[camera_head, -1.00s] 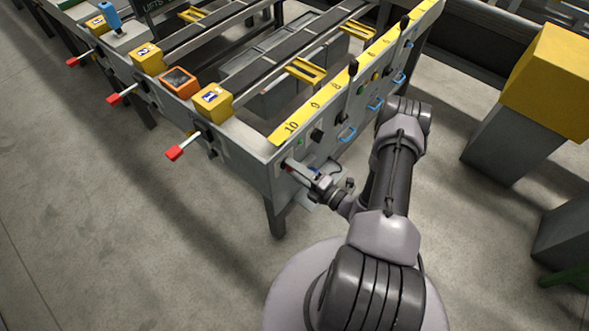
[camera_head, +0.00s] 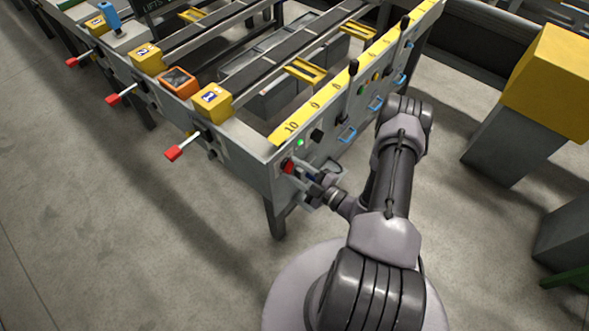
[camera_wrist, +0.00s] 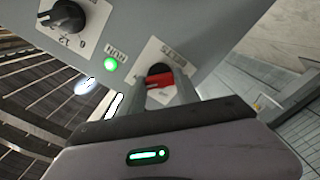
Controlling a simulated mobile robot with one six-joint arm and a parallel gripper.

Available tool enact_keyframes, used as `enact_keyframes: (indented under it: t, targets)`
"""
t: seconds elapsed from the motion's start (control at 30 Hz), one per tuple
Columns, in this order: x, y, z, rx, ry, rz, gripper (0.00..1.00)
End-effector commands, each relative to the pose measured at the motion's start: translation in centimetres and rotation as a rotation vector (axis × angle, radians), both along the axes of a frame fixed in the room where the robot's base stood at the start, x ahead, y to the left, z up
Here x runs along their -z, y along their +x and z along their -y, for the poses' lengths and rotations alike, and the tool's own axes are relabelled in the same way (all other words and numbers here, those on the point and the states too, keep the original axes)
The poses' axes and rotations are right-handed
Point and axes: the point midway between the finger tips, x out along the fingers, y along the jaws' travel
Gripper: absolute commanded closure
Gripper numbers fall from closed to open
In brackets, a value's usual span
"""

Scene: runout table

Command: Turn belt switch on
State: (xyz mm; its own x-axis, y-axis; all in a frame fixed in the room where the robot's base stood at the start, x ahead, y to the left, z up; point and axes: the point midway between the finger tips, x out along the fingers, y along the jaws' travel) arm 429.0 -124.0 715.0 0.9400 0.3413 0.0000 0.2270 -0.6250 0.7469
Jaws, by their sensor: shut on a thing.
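The belt switch is a red knob (camera_wrist: 160,79) on a white plate labelled BELTS, with a black round base. In the head view the red knob (camera_head: 288,167) sits at the near left end of the grey front panel. My gripper (camera_wrist: 161,88) is shut on the knob, with one finger on each side of it. In the head view my gripper (camera_head: 296,176) reaches the panel from the lower right. A green RUN lamp (camera_wrist: 110,65) next to the switch is lit; it also glows in the head view (camera_head: 300,142).
A black dial (camera_wrist: 66,18) is on the panel beside the lamp. Blue handles (camera_head: 347,134) and black levers (camera_head: 353,68) line the panel to the right. Red-tipped levers (camera_head: 175,152) stick out at the left side. A yellow-topped post (camera_head: 550,80) stands right. The floor at left is clear.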

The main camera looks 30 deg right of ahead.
Motion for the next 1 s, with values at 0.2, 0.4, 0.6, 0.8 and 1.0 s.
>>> enact_keyframes:
  t: [0.2,0.4,0.6,0.8,1.0]
  targets:
    - [0.04,-0.03,-0.02,0.001,0.052,-0.020,1.00]
    - [0.04,-0.03,-0.02,0.001,0.070,-0.026,1.00]
    - [0.03,-0.03,-0.03,0.000,0.071,-0.026,1.00]
    - [0.03,-0.03,-0.03,0.000,0.070,-0.026,0.48]
    - [0.01,-0.01,-0.01,0.000,0.070,-0.025,0.40]
